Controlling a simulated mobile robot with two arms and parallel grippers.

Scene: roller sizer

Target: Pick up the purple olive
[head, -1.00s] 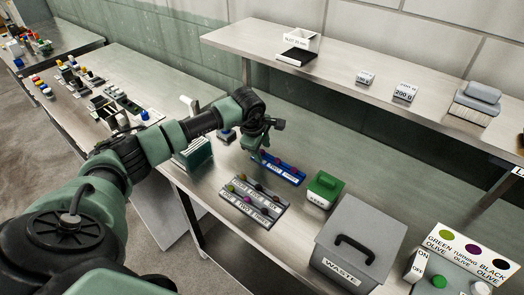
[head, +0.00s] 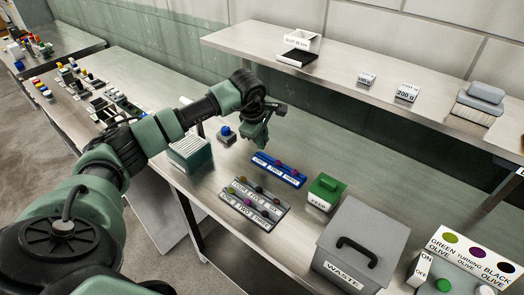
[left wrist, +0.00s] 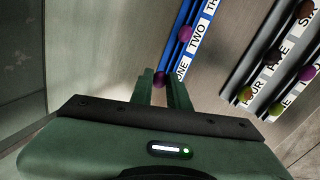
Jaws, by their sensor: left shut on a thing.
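My left gripper (head: 260,146) is over the near-left end of the blue rack (head: 290,180), its fingers pointing down. In the left wrist view its fingers (left wrist: 161,84) are shut on a dark purple olive (left wrist: 160,78), which shows between the tips beside the label ONE. The blue rack (left wrist: 179,40) is labelled ONE, TWO, THREE. Another purple olive (left wrist: 185,33) sits on it by the label TWO. The held olive is too small to make out in the head view. My right gripper is not in view.
A grey rack (head: 268,221) with several olives stands nearer. A green KEEP box (head: 325,188) and a grey WASTE bin (head: 365,225) stand to the right. A blue-buttoned box (head: 226,133) and a slotted holder (head: 190,150) are left. An olive colour sign (head: 473,250) stands far right.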

